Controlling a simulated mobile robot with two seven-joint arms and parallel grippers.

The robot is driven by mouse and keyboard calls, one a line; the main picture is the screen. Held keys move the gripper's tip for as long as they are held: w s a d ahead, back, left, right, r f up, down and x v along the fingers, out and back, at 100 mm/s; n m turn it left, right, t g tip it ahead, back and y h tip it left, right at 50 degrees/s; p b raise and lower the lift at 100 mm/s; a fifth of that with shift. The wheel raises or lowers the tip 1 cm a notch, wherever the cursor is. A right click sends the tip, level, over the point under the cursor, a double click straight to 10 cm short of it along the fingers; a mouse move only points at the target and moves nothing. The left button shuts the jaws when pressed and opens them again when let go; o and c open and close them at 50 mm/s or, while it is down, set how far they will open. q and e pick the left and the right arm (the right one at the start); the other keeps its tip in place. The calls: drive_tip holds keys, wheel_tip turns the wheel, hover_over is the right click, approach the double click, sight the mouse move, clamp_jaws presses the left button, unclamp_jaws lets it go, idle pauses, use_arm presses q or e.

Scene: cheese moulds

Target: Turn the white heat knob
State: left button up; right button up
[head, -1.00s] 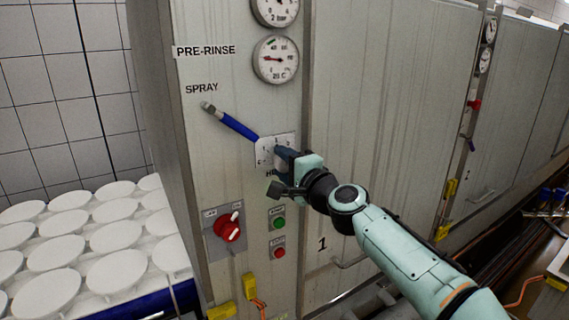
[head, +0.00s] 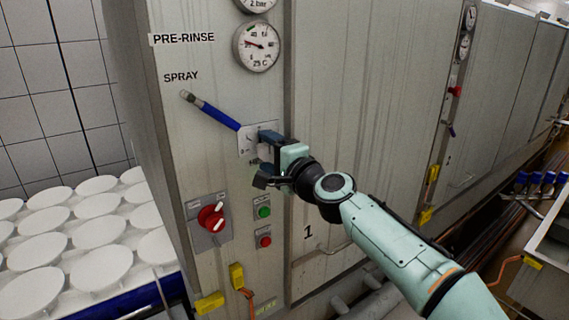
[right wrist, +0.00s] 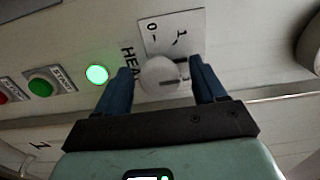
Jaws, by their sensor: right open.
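The white heat knob (right wrist: 163,76) is round and sits on the wall panel by the partly hidden lettering "HEA", below a plate (right wrist: 170,32) marked 0 and 1. My right gripper (right wrist: 160,71) is open, with one blue finger on each side of the knob. I cannot tell whether the fingers touch it. In the head view my right gripper (head: 264,157) is at the machine's front panel, below the blue spray lever, and hides most of the knob. My left gripper is not in view.
A blue spray lever (head: 215,115) slants down toward the gripper. A red rotary switch (head: 210,216) and green (head: 264,212) and red (head: 264,242) buttons sit below. A green lamp (right wrist: 97,74) glows beside the gripper. White round moulds (head: 85,238) stand at left.

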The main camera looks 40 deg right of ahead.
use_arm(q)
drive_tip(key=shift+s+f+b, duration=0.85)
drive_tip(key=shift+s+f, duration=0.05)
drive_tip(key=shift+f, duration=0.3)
use_arm(e)
drive_tip(key=s+a, duration=0.1)
drive_tip(key=s, duration=1.1)
drive_tip(key=shift+s+a, duration=0.15)
drive_tip(key=shift+s, duration=0.1)
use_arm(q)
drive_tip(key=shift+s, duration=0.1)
